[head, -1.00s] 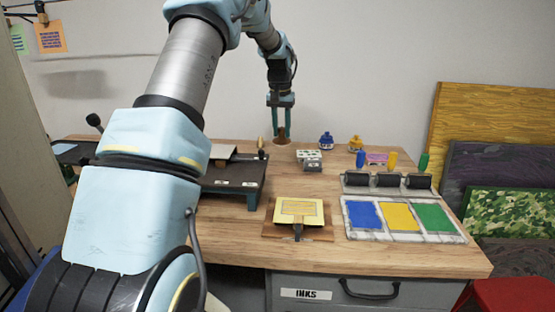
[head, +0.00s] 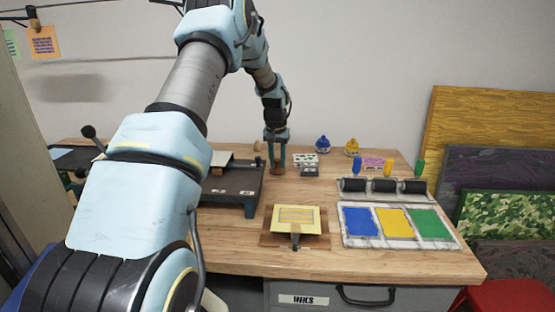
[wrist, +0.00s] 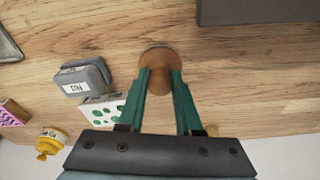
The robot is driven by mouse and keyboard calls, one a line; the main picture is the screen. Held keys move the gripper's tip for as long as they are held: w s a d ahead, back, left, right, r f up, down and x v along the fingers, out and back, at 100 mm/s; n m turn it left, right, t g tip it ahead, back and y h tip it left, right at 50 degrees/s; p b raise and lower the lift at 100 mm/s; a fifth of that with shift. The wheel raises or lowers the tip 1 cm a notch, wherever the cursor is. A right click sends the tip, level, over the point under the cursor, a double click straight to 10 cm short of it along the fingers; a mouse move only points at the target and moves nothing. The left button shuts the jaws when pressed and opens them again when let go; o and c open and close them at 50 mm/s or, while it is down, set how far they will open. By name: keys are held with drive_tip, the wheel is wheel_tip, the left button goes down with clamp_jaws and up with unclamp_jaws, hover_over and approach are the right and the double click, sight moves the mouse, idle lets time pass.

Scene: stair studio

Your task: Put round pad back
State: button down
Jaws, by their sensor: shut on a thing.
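The round pad (wrist: 155,53) is a brown disc with a wooden knob handle. My gripper (wrist: 160,80) is shut on this knob, one green finger on each side. In the head view my gripper (head: 276,158) points down at the back of the wooden table, with the pad (head: 278,171) under its fingertips. The pad is at or just above the tabletop; I cannot tell whether it touches. It is right of the dark press bed (head: 238,183) and left of a small grey box (head: 309,171).
A white box with green spots (wrist: 103,110) stands close beside the pad. Ink bottles (head: 322,144) are at the back. Rollers (head: 383,186) and an ink slab (head: 400,243) lie to the right. A yellow plate on a wooden board (head: 269,239) is in front. Bare wood surrounds the pad.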

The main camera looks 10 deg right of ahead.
sight(277, 171)
drive_tip(key=c, duration=0.6)
unclamp_jaws()
drive_tip(key=shift+f, duration=0.1)
drive_tip(key=r+b, duration=0.1)
drive_tip(key=r, duration=0.3)
drive_tip(key=r+b, duration=0.1)
drive_tip(key=r, duration=0.3)
drive_tip(key=s+r+b, duration=0.1)
drive_tip(key=r, duration=0.3)
drive_tip(key=shift+s+a+r, duration=0.1)
drive_tip(key=shift+a, duration=0.2)
drive_tip(key=shift+s, duration=0.1)
